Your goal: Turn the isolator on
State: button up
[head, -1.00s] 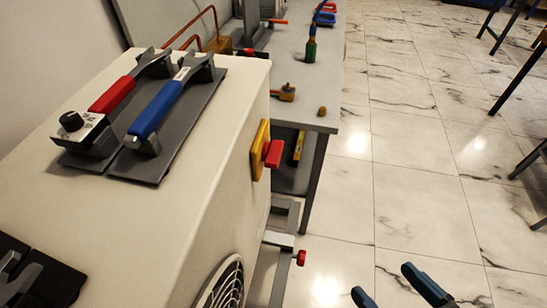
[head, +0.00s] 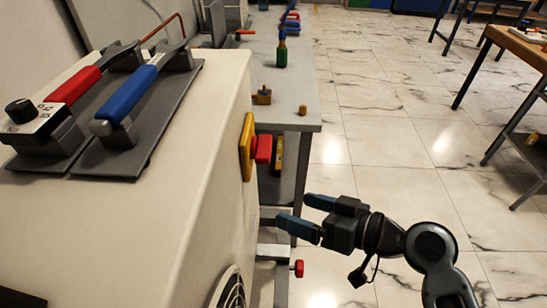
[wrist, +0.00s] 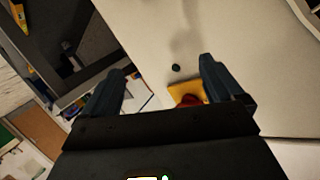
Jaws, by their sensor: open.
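The isolator is a red handle (head: 264,150) on a yellow plate (head: 246,150), fixed to the right side face of the cream cabinet (head: 205,170). My gripper (head: 299,212) is open and empty, below and to the right of the handle, apart from it, with its blue-grey fingers towards the cabinet. In the wrist view the yellow plate (wrist: 182,92) shows between the open fingers, nearer the right one. The red handle (wrist: 190,100) is partly hidden there by the gripper body.
Two levers, one red (head: 72,86) and one blue (head: 132,92), lie on the cabinet top. A grey bench (head: 290,90) with small fittings stands behind. A red-knobbed valve (head: 298,268) sits low beside the cabinet.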

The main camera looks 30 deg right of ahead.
jog(key=w+d+r+n+y+b, duration=0.2)
jog(key=w+r+n+y, duration=0.1)
jog(key=w+r, duration=0.1)
jog(key=n+g+y+b, duration=0.2)
jog(key=n+g+y, duration=0.1)
jog(key=n+y, duration=0.3)
send_near(271, 147)
jog(key=w+a+n, duration=0.1)
jog(key=shift+h, duration=0.4)
jog(key=shift+p+x, duration=0.8)
jog(key=shift+x, duration=3.2)
jog(key=shift+s, duration=0.1)
jog(key=shift+c, duration=0.3)
jog(key=c, duration=1)
